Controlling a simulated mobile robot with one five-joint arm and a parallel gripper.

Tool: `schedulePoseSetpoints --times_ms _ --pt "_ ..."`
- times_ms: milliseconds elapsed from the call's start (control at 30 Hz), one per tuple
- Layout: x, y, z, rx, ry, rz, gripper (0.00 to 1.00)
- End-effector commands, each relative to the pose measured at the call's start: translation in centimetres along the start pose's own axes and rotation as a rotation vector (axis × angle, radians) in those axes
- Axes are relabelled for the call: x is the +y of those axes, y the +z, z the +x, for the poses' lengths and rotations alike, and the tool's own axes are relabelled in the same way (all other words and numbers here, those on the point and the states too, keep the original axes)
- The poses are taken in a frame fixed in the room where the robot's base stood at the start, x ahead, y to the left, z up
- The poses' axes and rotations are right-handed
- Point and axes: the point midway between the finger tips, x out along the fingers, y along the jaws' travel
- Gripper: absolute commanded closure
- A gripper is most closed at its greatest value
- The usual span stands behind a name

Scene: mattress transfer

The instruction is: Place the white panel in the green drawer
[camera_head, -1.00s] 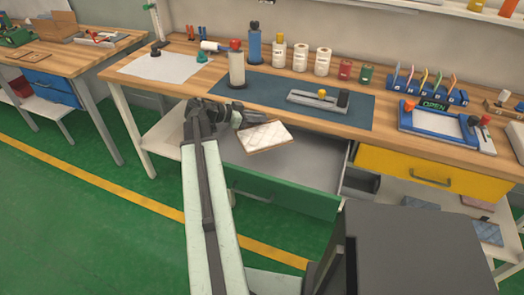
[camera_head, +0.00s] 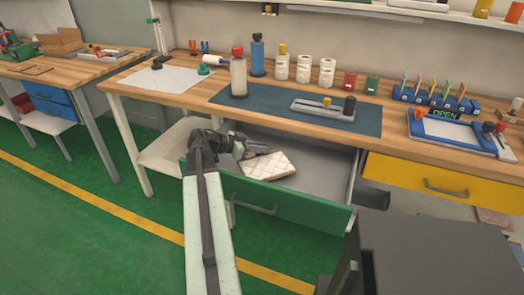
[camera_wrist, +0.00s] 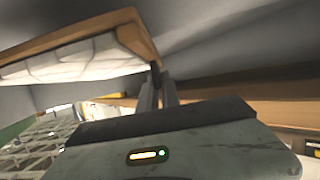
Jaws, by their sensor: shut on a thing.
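The white panel (camera_head: 268,164) is a small quilted slab with a tan edge. In the head view it is over the open green drawer (camera_head: 290,212), near the drawer's left part. My gripper (camera_head: 250,151) is shut on the panel's left edge. In the wrist view the panel (camera_wrist: 75,62) is tilted above the jaws (camera_wrist: 158,90), with its white face and brown rim showing. I cannot tell whether the panel touches the drawer floor. My gripper hides part of the drawer's left end.
The wooden workbench (camera_head: 185,100) overhangs the back of the drawer. A yellow drawer (camera_head: 425,180) is shut to the right. The drawer's grey inside (camera_head: 325,178) is clear to the right of the panel. Bottles and a blue mat (camera_head: 225,97) are on the bench top.

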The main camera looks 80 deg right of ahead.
Motion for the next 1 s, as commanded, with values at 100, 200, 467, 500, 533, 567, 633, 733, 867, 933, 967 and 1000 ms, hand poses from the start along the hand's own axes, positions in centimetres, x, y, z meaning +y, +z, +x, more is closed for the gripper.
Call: schedulePoseSetpoints --times_ms 100,200,467,500,533,567,633,733,867,933,967,1000 --pt "0.0 0.5 0.2 0.0 0.0 0.0 1.0" --pt "0.0 0.7 0.3 0.001 0.001 0.0 1.0" --pt "0.0 1.0 0.5 0.001 0.001 0.0 1.0" --pt "0.0 1.0 0.5 0.0 0.001 0.001 0.82" --pt "0.0 1.0 0.6 0.0 0.002 0.001 0.73" --pt "0.0 1.0 0.6 0.0 0.002 0.001 0.71" --pt "0.0 1.0 0.6 0.0 0.002 0.001 0.71" --pt "0.0 1.0 0.6 0.0 0.002 0.001 0.71" --pt "0.0 0.8 0.5 0.0 0.002 0.001 0.71" --pt "0.0 0.1 0.2 0.0 0.002 0.001 0.71" --pt "0.0 -0.3 0.0 0.0 0.002 0.001 0.71" --pt "0.0 -0.9 -0.3 0.0 0.002 0.001 0.71"
